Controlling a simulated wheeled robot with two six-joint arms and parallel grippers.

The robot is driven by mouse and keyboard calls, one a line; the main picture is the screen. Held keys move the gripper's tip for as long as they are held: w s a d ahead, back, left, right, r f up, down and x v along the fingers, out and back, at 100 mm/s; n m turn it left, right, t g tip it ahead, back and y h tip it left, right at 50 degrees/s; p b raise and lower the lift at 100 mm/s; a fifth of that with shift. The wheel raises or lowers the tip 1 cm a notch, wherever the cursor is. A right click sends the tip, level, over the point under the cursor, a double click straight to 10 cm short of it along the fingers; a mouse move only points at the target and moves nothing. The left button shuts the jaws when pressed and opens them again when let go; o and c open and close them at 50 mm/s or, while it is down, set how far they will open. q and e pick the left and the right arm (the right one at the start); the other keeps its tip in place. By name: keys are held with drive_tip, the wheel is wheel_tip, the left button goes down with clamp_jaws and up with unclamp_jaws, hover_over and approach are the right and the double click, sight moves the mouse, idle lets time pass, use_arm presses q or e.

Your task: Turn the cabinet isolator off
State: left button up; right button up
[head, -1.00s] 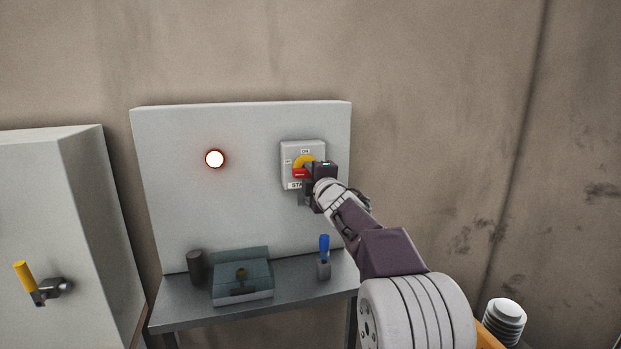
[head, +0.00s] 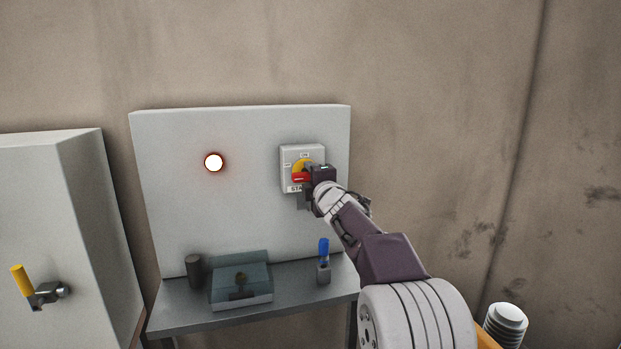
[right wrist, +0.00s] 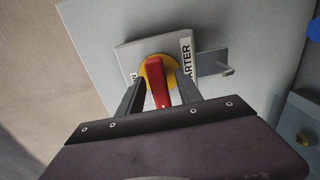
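The isolator (head: 288,158) is a light grey box on the upright panel, with a yellow disc (head: 299,166) and a red handle (head: 299,178). The handle lies roughly level in the head view, parallel to the label below it. In the right wrist view, the red handle (right wrist: 158,75) stands out between the fingers of my right gripper (right wrist: 159,92), with a gap on each side. The gripper (head: 313,174) covers the right part of the dial in the head view. It is open around the handle. My left gripper is not in view.
A round lamp (head: 214,162) glows on the panel (head: 240,210). A metal bracket with a peg (right wrist: 218,66) sits beside the isolator. The shelf (head: 190,312) holds a clear-lidded box (head: 241,280), a dark cylinder (head: 194,270) and a blue-handled tool (head: 323,250). A cabinet with a yellow lever (head: 21,281) stands left.

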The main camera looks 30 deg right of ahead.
drive_tip(key=v, duration=0.9)
drive_tip(key=shift+b, duration=0.4)
